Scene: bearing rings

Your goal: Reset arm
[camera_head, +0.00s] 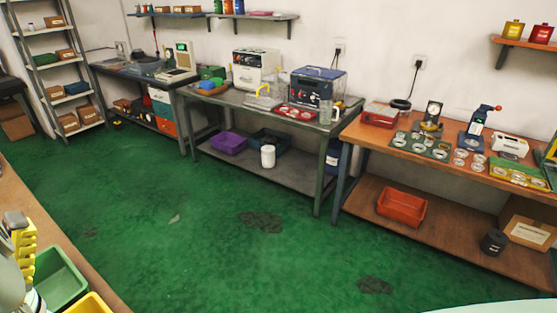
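Several silvery bearing rings (468,159) lie on the orange-topped bench (372,140) at the right. More round metal parts sit on a dark green board (403,148) to their left. Others sit in a green and yellow tray (541,184) near the bench's right end.
Open green floor (170,230) fills the middle. A wooden surface at lower left bears a green bin (60,285). An orange bin (402,208) sits on the right bench's lower shelf.

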